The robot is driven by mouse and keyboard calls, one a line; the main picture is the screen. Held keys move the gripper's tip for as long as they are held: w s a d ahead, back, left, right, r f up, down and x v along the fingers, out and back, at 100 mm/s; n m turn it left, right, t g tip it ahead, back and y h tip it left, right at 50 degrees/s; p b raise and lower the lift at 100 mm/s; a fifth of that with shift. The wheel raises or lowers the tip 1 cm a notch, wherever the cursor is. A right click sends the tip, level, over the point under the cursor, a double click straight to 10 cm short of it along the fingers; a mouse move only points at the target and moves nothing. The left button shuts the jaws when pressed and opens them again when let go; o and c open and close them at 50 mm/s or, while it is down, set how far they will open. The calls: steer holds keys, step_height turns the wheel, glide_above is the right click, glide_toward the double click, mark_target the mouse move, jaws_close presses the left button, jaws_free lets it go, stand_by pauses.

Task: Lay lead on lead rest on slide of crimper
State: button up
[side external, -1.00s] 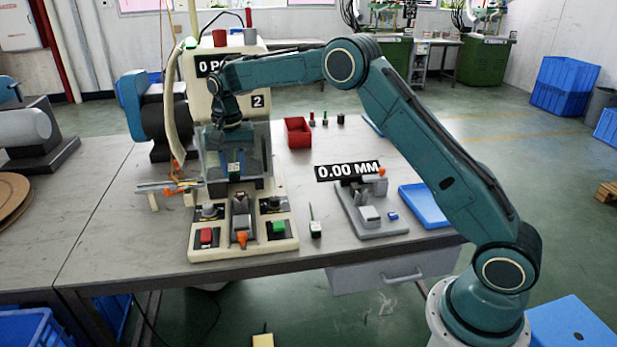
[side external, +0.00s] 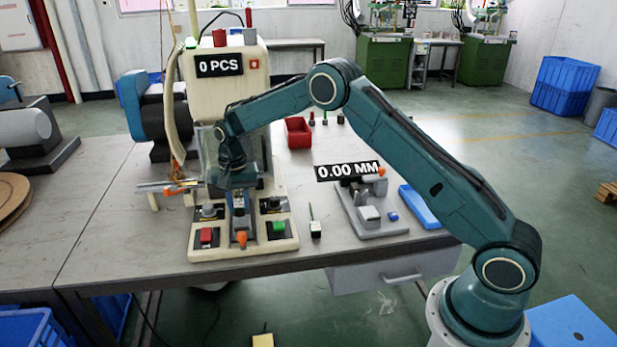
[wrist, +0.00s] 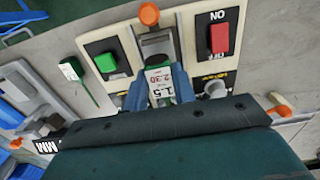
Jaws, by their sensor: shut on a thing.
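My gripper (side external: 240,208) is low over the middle of the crimper's (side external: 220,120) front panel, above the slide (wrist: 156,44). In the wrist view its two blue fingers (wrist: 159,88) are shut on the lead, of which a white label (wrist: 160,90) with printed numbers shows. The fingers hide most of the lead. An orange knob (side external: 241,239) marks the front end of the slide. The lead rest is hidden by my gripper, and I cannot tell whether the lead touches it.
A red button (side external: 206,236) and a green button (side external: 279,227) flank the slide. A grey measuring fixture (side external: 370,212) and blue tray (side external: 423,206) lie further right. Metal rods (side external: 168,186) stick out at left.

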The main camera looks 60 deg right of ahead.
mark_target(240, 213)
steer(key=shift+f, duration=1.65)
steer(key=shift+f, duration=0.15)
steer(key=o, duration=1)
step_height(240, 213, up, 11)
steer(key=shift+r, duration=0.65)
steer(key=shift+r, duration=0.1)
